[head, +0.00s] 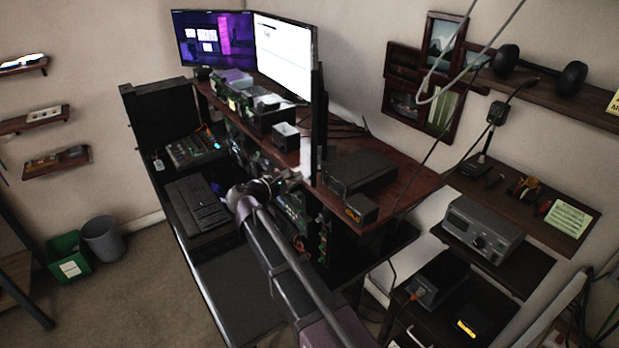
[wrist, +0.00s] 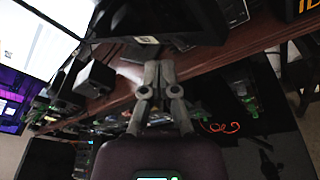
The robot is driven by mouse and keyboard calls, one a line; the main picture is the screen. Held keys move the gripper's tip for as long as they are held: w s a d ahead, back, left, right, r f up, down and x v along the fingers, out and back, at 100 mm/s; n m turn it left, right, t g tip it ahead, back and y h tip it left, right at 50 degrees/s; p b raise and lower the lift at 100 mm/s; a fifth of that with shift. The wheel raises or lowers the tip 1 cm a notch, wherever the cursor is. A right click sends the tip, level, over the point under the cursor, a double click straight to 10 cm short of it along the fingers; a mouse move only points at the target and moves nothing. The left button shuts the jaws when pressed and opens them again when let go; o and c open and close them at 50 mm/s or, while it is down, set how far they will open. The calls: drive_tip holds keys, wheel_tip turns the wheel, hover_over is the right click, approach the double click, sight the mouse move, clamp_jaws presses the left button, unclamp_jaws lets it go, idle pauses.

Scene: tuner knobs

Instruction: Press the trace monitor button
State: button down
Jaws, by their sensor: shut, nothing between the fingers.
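I cannot pick out the trace monitor button in either view. Rack gear with small lit panels (head: 290,207) stands under the desk's upper shelf in the head view, partly behind my arm. My gripper (wrist: 159,66) is shut and empty in the wrist view, its fingertips together in front of the wooden shelf edge. In the head view my gripper end (head: 290,178) is small and dark by the rack, below the shelf. I cannot tell whether it touches anything.
A wooden shelf (head: 395,168) carries two monitors (head: 283,52), a small dark box (head: 286,136) and a flat black unit (head: 360,172). A keyboard (head: 198,204) and a mixer (head: 193,149) lie on the lower desk. The lower desk's front (head: 235,285) is clear.

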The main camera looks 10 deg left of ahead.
drive_tip(key=shift+d, duration=0.15)
drive_tip(key=shift+w+d, duration=0.1)
drive_tip(key=shift+d, duration=0.2)
drive_tip(key=shift+w+d, duration=0.1)
drive_tip(key=shift+d, duration=0.25)
idle(1.0)
drive_tip(key=shift+a, duration=0.1)
drive_tip(key=shift+s+a, duration=0.2)
drive_tip(key=shift+a, duration=0.45)
drive_tip(key=shift+a, duration=0.1)
drive_tip(key=a, duration=0.3)
drive_tip(key=s+a, duration=0.1)
drive_tip(key=a, duration=0.1)
drive_tip(key=shift+s+a, duration=0.2)
drive_tip(key=shift+a, duration=0.2)
idle(0.4)
idle(0.4)
